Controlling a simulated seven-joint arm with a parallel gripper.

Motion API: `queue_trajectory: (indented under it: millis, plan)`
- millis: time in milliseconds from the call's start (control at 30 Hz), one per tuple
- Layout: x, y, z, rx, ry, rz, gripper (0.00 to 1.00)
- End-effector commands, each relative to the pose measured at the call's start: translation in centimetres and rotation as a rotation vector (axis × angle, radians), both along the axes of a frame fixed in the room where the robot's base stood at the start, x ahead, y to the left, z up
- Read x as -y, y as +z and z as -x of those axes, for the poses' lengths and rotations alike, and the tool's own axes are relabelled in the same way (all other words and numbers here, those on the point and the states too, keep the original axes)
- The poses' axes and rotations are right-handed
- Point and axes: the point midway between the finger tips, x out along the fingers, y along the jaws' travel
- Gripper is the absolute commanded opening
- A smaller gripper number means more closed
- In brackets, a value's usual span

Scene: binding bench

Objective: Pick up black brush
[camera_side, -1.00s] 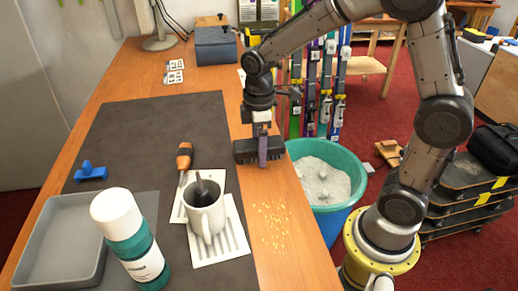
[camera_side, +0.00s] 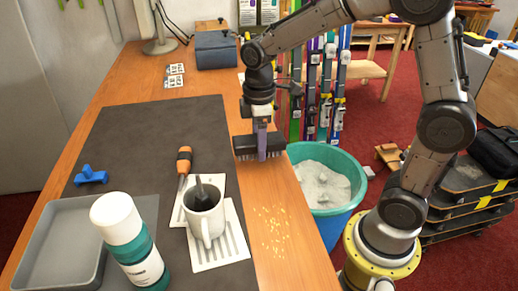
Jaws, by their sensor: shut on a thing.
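The black brush (camera_side: 243,145) is at the right edge of the wooden bench, just right of the dark mat. My gripper (camera_side: 262,150) points down over it, with a purple-grey finger in front of the brush's side. The jaws are shut on the brush. The brush is level, its bristles facing down at or very near the bench top; I cannot tell whether they touch it. The far finger is hidden behind the brush.
A white mug (camera_side: 205,215) with a dark tool in it stands on printed cards. A teal bin (camera_side: 325,180) stands beside the bench, near yellow crumbs (camera_side: 273,230).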

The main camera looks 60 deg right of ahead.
Motion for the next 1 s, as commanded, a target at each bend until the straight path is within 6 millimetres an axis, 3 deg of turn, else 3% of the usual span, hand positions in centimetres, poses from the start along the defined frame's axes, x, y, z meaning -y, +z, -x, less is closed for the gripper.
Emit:
queue_trajectory:
  millis: [33,333,500,700,1000]
  plan:
    - [0.0,1.0,-0.1,0.006,0.0,0.0,0.0]
    - [0.0,7.2,5.5,0.007,0.0,0.0,0.0]
    - [0.0,8.7,9.5,0.004,0.0,0.0,0.0]
    - [0.0,10.0,12.6,0.003,0.0,0.0,0.0]
    - [0.0,10.6,14.1,0.0,0.0,0.0,0.0]
